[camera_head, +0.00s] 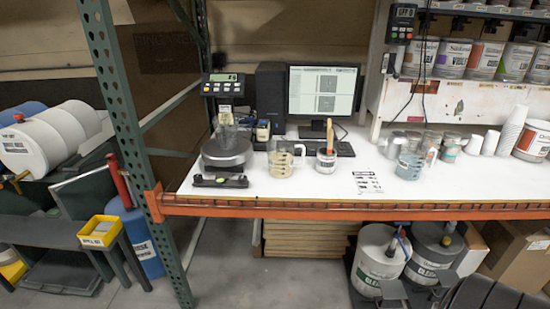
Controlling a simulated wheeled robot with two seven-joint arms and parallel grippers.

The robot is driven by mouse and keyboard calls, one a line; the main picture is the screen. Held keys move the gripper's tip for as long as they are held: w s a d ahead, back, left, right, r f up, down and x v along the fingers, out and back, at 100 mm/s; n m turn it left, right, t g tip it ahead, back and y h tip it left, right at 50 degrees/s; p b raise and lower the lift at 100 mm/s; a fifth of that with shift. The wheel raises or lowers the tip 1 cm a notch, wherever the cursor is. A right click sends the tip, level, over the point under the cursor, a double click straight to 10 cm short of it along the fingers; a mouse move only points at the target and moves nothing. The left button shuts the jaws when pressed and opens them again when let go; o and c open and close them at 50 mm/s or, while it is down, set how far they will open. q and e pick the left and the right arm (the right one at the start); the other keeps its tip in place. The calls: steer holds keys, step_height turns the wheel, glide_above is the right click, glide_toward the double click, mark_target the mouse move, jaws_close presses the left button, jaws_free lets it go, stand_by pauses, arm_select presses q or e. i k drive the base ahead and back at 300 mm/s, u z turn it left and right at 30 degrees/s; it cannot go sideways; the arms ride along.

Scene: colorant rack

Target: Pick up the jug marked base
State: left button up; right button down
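A clear measuring jug (281,164) with dark markings and a yellowish tint stands upright on the white bench top, in front of the monitor. A bluish jug (410,167) with dark markings stands further right. The lettering on these is too small to read, so I cannot tell which one is marked base. I can make out neither of my grippers.
A white container (326,160) with a wooden stirrer stands right of the yellowish jug. A black bracket (220,181) lies before the scale. Cups (512,130) and small pots crowd the bench's right. An orange beam (350,210) edges the bench; a green post (130,130) stands left.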

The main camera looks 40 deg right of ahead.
mark_target(280, 150)
steer(key=z, duration=0.3)
steer(key=k, duration=0.4)
steer(key=z, duration=1.45)
steer(key=i, duration=0.5)
